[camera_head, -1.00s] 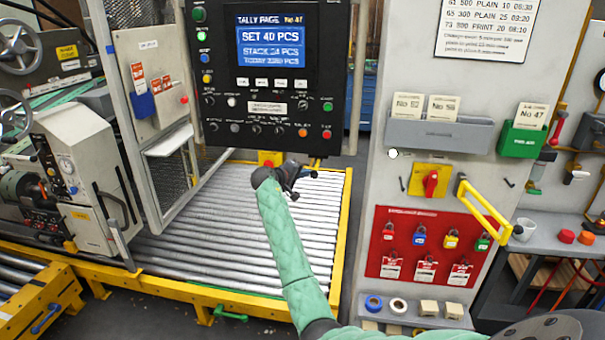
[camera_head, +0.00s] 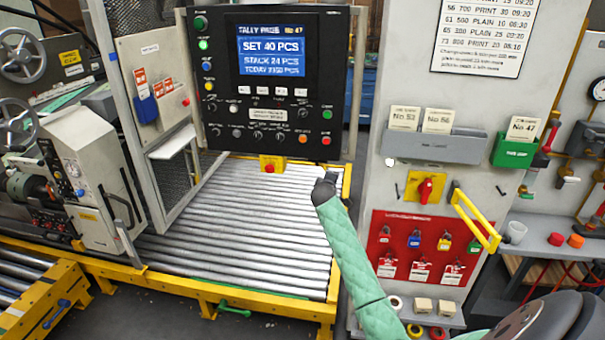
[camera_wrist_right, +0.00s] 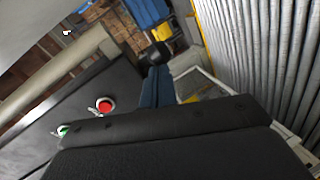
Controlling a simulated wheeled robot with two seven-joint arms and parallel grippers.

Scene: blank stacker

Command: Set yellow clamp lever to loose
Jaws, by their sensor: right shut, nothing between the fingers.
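A yellow bar lever (camera_head: 475,218) is mounted on the right side of the grey column and slopes down to the right. It is the only long yellow lever I can make out; any loose or tight marking is too small to read. My right gripper (camera_head: 330,179) is over the far right part of the roller bed, left of the column and well apart from the lever. Its fingers are mostly hidden by the wrist in the head view. In the right wrist view the gripper (camera_wrist_right: 157,58) is shut and empty. My left gripper is out of view.
The black control console (camera_head: 268,85) hangs close behind my right gripper, with a yellow stop box (camera_head: 271,163) below it. The column carries a red rotary switch (camera_head: 426,188), a red padlock board (camera_head: 418,248) and card holders (camera_head: 435,145). The roller bed (camera_head: 230,230) is clear.

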